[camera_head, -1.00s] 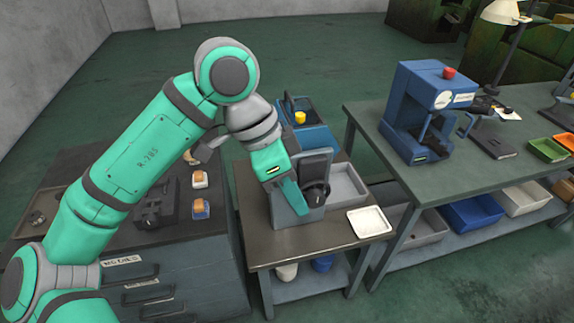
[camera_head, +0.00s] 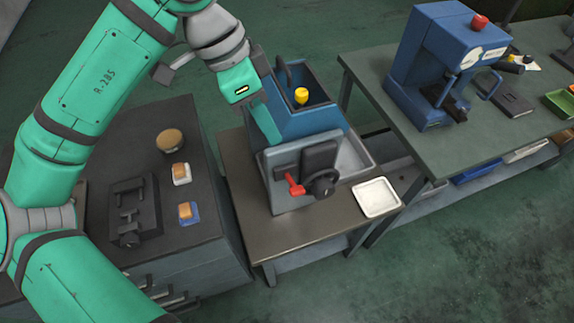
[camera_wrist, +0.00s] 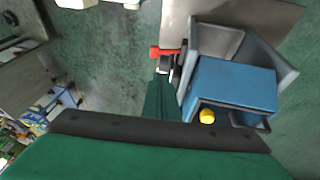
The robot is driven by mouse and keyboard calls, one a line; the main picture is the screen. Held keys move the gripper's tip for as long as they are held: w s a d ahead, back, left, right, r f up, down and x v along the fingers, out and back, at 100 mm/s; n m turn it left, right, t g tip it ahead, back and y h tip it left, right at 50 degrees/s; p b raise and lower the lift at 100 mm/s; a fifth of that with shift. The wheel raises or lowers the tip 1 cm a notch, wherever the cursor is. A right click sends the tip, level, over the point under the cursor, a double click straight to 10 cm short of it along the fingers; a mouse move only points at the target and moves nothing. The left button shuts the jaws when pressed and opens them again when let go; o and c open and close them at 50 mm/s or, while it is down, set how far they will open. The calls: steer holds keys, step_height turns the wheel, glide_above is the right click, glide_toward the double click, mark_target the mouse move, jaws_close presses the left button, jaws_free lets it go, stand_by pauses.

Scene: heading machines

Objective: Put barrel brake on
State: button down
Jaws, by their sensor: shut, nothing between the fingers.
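The blue and grey heading machine (camera_head: 310,122) stands on a small brown-topped table. A red lever (camera_head: 294,185) is on its front, left of a black round knob (camera_head: 322,185) and below a dark upright plate. The red lever also shows in the wrist view (camera_wrist: 164,52). No label shows which part is the barrel brake. My gripper (camera_head: 272,138) is shut and empty, pointing down just behind and left of the machine's grey front in the picture. In the wrist view, my gripper (camera_wrist: 160,88) lies left of the blue body; contact cannot be told.
A dark cabinet (camera_head: 200,240) with a black vise (camera_head: 133,210) is at left. A blue press (camera_head: 430,65) stands on the right bench.

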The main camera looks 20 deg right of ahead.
steer(key=shift+d+f, duration=0.1)
glide_toward(297, 187)
steer(key=x, duration=0.5)
steer(key=shift+s+f, duration=0.15)
steer(key=shift+f, duration=0.05)
steer(key=shift+d+f, duration=0.1)
stand_by(0.5)
